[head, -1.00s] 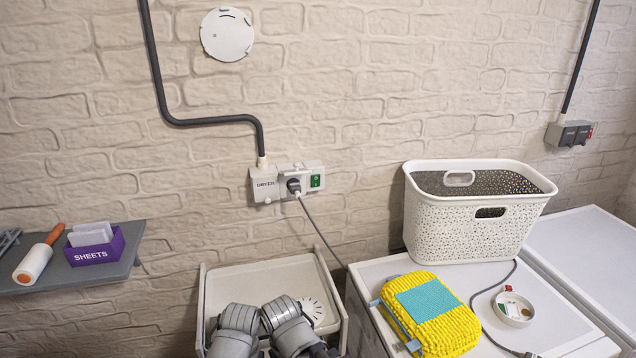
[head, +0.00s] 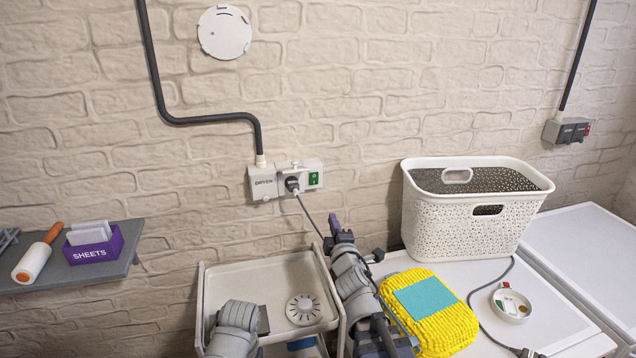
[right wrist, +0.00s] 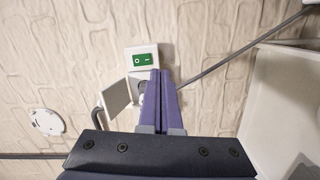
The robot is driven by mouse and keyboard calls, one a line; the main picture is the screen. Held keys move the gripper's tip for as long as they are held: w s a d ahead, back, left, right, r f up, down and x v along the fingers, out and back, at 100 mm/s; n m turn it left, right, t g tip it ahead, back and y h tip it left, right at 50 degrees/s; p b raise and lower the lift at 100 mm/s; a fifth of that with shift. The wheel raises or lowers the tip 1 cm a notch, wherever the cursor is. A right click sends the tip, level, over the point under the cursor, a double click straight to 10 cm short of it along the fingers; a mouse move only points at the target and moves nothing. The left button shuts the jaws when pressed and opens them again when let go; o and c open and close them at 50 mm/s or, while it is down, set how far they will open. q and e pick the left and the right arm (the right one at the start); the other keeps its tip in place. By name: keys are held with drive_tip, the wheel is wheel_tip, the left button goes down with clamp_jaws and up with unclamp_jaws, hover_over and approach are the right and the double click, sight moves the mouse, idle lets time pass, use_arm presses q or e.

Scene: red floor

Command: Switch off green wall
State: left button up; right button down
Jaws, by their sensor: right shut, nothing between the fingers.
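The green wall switch (head: 313,179) sits at the right end of a white socket unit on the brick wall. A black plug (head: 292,185) with a grey cable is in the socket to its left. In the right wrist view the green switch (right wrist: 143,60), marked with a circle and a line, shows beyond my fingertips. My right gripper (head: 334,222) is raised below and right of the switch, apart from it. Its purple fingers (right wrist: 160,75) are shut and empty, and they cover part of the plug. My left arm shows at the bottom, but its gripper fingers are not visible.
A white cart (head: 226,275) stands below the socket. A grey shelf (head: 100,277) holds a purple SHEETS box (head: 93,246). The wall around the switch is clear.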

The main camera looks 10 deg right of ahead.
drive_tip(key=r+n+y, duration=0.1)
drive_tip(key=r+n+t, duration=0.1)
drive_tip(key=r+n, duration=0.1)
drive_tip(key=shift+s+a+r+n+t+y, duration=0.1)
drive_tip(key=shift+a+n+t+y, duration=0.1)
drive_tip(key=shift+n+t+y, duration=0.15)
